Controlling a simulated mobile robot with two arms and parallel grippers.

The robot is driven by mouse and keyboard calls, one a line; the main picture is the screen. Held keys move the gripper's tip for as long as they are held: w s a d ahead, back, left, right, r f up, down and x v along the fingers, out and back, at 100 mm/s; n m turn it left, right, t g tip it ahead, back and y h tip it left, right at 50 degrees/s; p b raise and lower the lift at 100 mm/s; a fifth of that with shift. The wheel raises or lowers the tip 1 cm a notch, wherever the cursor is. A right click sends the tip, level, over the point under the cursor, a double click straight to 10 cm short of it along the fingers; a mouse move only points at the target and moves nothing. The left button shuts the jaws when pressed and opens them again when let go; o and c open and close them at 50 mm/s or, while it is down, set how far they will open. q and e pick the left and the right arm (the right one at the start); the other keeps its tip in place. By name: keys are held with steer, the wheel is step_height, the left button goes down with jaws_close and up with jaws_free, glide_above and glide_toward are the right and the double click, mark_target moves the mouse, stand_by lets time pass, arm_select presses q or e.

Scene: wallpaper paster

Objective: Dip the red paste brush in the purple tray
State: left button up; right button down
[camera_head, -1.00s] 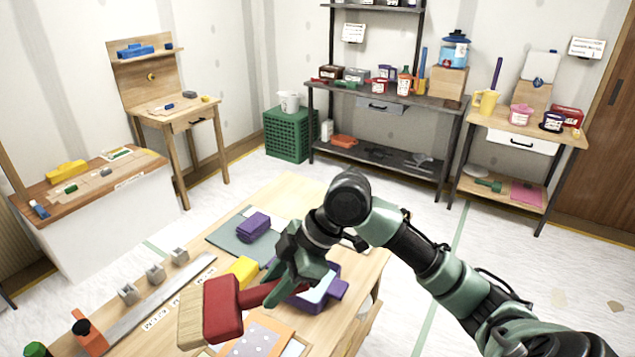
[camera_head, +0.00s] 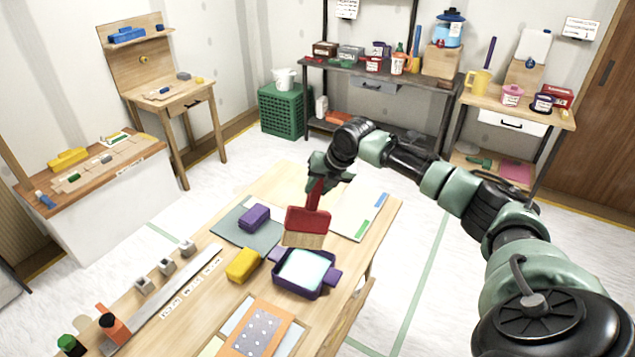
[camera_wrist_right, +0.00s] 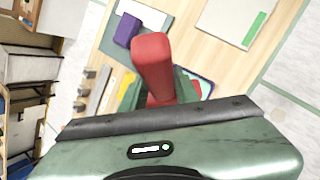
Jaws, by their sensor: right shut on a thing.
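The red paste brush (camera_head: 307,221) hangs upright from my right gripper (camera_head: 323,182), with its pale bristles pointing down. The right gripper is shut on its handle. The purple tray (camera_head: 278,279), with a handle on each side and pale paste inside, sits on the table just below and in front of the brush. The bristles show at the tray's far edge in the head view; I cannot tell their exact height above it. In the right wrist view the red handle (camera_wrist_right: 153,62) fills the middle and hides most of the tray. My left gripper is not in view.
On the wooden table (camera_head: 195,335) are a yellow block (camera_head: 243,265), a purple block (camera_head: 255,217) on a grey mat (camera_head: 228,234), and a patterned sheet (camera_head: 256,333) near the front. A long metal strip (camera_head: 172,302) and several small metal blocks lie left. Pale sheets lie behind the brush.

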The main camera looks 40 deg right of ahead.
mark_target(319, 210)
steer(key=shift+f+b, duration=2.6)
steer(key=shift+f, duration=0.2)
steer(key=shift+f+b, duration=0.4)
steer(key=shift+f, duration=1.1)
steer(key=shift+a+f, duration=0.1)
steer(key=shift+f, duration=0.05)
steer(key=shift+f, duration=1.35)
steer(key=shift+r, duration=4.1)
